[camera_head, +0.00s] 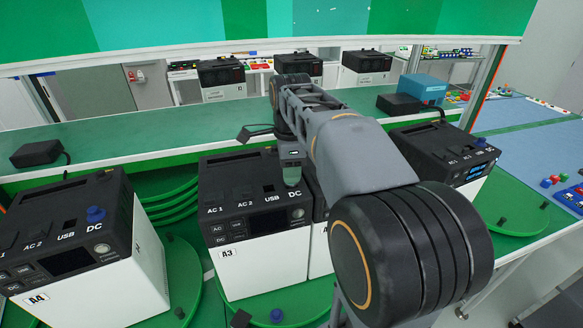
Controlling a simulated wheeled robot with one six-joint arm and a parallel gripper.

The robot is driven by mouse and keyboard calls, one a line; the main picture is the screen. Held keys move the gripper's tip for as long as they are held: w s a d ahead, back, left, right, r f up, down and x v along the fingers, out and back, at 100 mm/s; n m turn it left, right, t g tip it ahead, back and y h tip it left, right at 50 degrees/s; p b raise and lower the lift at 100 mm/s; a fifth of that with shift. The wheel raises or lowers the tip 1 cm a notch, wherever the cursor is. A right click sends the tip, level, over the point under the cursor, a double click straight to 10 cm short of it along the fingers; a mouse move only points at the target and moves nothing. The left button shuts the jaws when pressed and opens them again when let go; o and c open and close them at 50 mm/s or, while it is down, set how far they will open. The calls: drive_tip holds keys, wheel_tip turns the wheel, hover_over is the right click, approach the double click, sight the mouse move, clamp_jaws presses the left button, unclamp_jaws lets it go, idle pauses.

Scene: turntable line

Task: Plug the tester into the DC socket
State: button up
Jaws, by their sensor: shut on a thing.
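My gripper (291,164) points down over the top of the power station marked A3 (262,262), close to its DC label, and is shut. A small grey-green piece (292,177) shows at its lower end and seems to be the tester. The DC socket is hidden behind it, so I cannot tell whether the piece is in the socket or just above it. A3's AC 1, AC 2 and USB labels face me, and its small display is dark.
Station A4 (148,262) stands left with a blue plug (95,214) near its DC label. Another station (440,150) stands right with a lit display and a blue plug (479,142). The green turntable (185,262) lies below; a conveyor (180,135) runs behind.

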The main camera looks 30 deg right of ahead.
drive_tip(key=shift+f, duration=0.2)
drive_tip(key=o, duration=1.1)
drive_tip(key=shift+c, duration=0.2)
drive_tip(key=shift+r, duration=0.1)
